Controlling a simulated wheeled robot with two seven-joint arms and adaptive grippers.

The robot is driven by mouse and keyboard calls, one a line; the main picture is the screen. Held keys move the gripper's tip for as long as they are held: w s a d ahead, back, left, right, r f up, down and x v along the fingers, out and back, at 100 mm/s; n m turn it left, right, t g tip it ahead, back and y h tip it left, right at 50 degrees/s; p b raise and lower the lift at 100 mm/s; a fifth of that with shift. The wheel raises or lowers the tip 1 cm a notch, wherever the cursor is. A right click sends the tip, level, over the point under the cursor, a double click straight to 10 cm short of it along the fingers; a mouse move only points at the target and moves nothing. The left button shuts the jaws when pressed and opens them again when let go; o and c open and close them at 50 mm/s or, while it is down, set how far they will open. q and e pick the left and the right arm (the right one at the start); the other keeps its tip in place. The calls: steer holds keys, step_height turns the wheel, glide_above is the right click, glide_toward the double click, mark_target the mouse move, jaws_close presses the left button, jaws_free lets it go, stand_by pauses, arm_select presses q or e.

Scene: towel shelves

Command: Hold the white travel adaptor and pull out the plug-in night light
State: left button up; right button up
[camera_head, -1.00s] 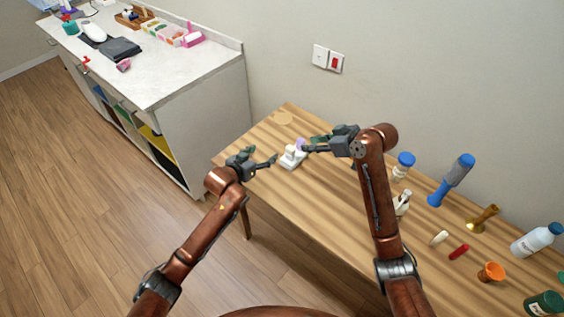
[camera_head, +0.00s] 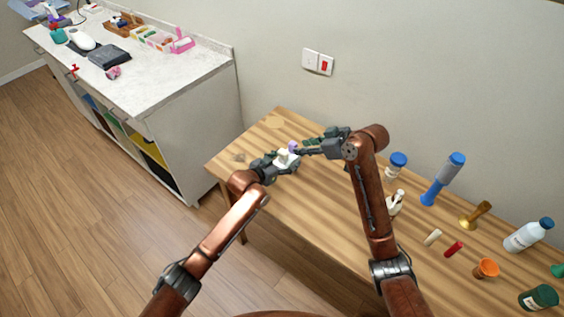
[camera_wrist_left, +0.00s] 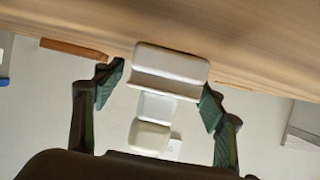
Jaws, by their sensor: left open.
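The white travel adaptor (camera_head: 284,158) is small and pale near the table's back left part. My left gripper (camera_head: 279,163) is at it with its fingers apart. In the left wrist view a white stepped block (camera_wrist_left: 168,68) lies between the open fingers (camera_wrist_left: 160,92), with a cream piece (camera_wrist_left: 150,135) beyond it; a gap shows beside the fingers. A small purple piece (camera_head: 293,146), possibly the night light, sits just above the white parts. My right gripper (camera_head: 302,147) is beside it from the right, its fingers apparently apart. Whether it touches the purple piece is too small to tell.
The wooden table (camera_head: 330,205) carries a blue-capped jar (camera_head: 396,164), a blue flashlight-like object (camera_head: 443,180), a white bottle (camera_head: 525,236) and other items to the right. A cluttered cabinet (camera_head: 150,85) stands at left. The table's front middle is clear.

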arm_select(q)
steer(key=shift+c, duration=0.4)
steer(key=c, duration=1.3)
steer(key=shift+o, duration=0.2)
